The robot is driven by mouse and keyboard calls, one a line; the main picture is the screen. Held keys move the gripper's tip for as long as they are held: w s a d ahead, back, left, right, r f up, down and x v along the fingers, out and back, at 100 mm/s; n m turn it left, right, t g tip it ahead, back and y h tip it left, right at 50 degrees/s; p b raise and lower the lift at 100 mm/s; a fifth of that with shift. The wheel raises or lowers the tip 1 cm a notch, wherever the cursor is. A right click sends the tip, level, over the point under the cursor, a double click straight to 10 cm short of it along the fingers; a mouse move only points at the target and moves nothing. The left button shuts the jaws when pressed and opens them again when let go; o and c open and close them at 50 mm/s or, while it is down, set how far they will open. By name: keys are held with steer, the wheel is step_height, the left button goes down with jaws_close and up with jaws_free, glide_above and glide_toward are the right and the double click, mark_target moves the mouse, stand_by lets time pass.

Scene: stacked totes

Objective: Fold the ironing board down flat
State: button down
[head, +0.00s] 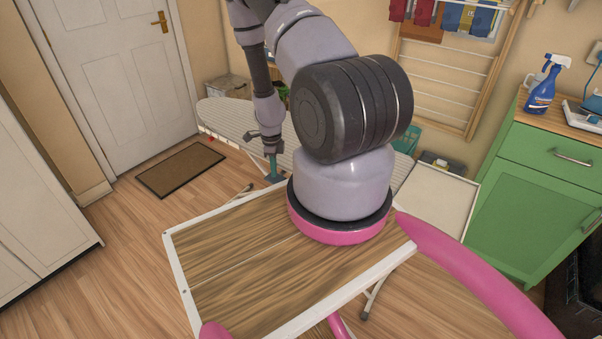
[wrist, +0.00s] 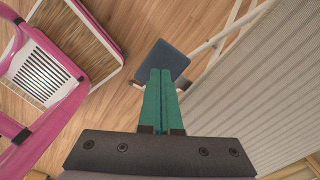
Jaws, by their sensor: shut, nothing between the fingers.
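The ironing board (head: 235,118) stands unfolded behind my arm, its grey striped top level. Its white legs show partly below, and my arm hides much of its middle. In the wrist view the striped top (wrist: 262,88) fills the right side, with white leg tubes (wrist: 232,32) beside it. A blue-grey flat paddle (wrist: 170,56) on a white bar lies just beyond my fingertips; I cannot tell if they touch. My gripper (head: 273,173) points down beside the board's near edge. Its green fingers (wrist: 160,74) are together with nothing between them.
My pink-trimmed base with its wood-look top (head: 230,250) fills the front. A green cabinet (head: 525,185) stands at the right with a blue spray bottle (head: 545,88) on it. A wooden drying rack (head: 450,75) hangs behind. Free floor and a doormat (head: 180,168) lie at the left.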

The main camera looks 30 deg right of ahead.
steer(key=shift+f, duration=2.05)
steer(key=shift+r, duration=3.55)
steer(key=w+a+r+n+t+y, duration=0.1)
steer(key=w+a+r+n, duration=0.15)
steer(key=r, duration=0.65)
steer(key=w+a+r+n+t+y, duration=0.1)
steer(key=w+a+r+n+t, duration=0.2)
steer(key=r, duration=0.7)
steer(key=s+a+r+n+y, duration=0.1)
steer(key=a+r+n, duration=0.15)
steer(key=r, duration=0.55)
steer(key=s+a+r+n, duration=0.1)
steer(key=a+r+n, duration=0.15)
steer(key=r, duration=0.65)
steer(key=s+a+r+n+t, duration=0.1)
steer(key=s+a+r+n, duration=0.1)
steer(key=s+r+n, duration=0.3)
steer(key=s+a+r, duration=0.1)
steer(key=s+r, duration=0.2)
steer(key=r, duration=0.5)
steer(key=s+r+n+t, duration=0.1)
steer(key=s+r+n, duration=0.2)
steer(key=s, duration=0.4)
steer(key=s+r+n+t+h, duration=0.1)
steer(key=s+r+n, duration=0.2)
steer(key=s, duration=0.5)
steer(key=shift+r, duration=0.75)
